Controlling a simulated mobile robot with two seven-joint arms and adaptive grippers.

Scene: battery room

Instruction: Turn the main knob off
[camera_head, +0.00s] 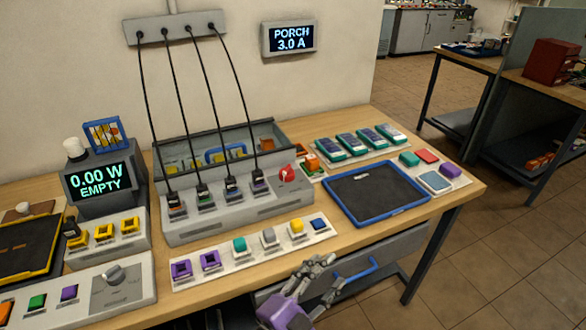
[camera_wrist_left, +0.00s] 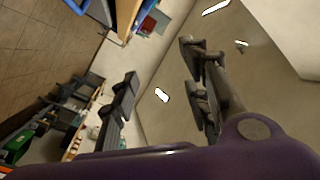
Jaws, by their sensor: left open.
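Two knobs show in the head view. A red knob (camera_head: 286,173) sits at the right end of the grey four-slot charger (camera_head: 240,212). A grey round knob (camera_head: 112,273) sits on a dial plate of the panel at the front left. I cannot read which one is labelled main. My left gripper (camera_head: 322,280), with a purple wrist, is at the table's front edge, in front of the drawer, apart from both knobs. It is open and empty; its spread fingers also show in the left wrist view (camera_wrist_left: 160,88). My right gripper is not in view.
Black cables hang from a wall strip (camera_head: 175,27) to the charger's slots. A strip of coloured blocks (camera_head: 325,235) lies in front of the charger. A blue-rimmed tray (camera_head: 345,216) is at the right. A meter (camera_head: 100,183) reading "0.00 W EMPTY" stands at the left.

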